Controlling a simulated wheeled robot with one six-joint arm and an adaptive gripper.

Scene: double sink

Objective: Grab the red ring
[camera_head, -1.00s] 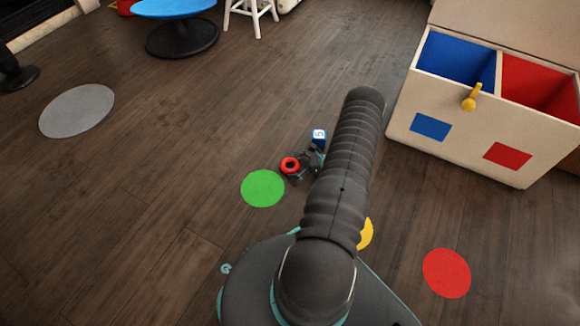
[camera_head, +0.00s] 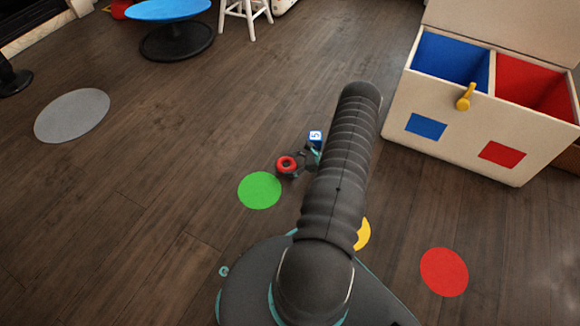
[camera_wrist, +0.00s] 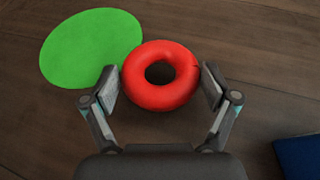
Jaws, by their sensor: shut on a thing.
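The red ring (camera_wrist: 162,94) lies between the two fingers of my gripper (camera_wrist: 162,88) in the wrist view, with a finger pad against each side. My gripper is shut on the ring by its outer rim. In the head view the red ring (camera_head: 286,164) shows at the tip of my gripper (camera_head: 288,166), near the green disc. My arm hides part of the gripper in that view. I cannot tell whether the ring touches the floor.
A green disc (camera_head: 259,190) lies beside the ring. A toy box (camera_head: 456,154) with blue and red compartments stands at the right. A red disc (camera_head: 444,272) and grey disc (camera_head: 72,116) lie on open floor.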

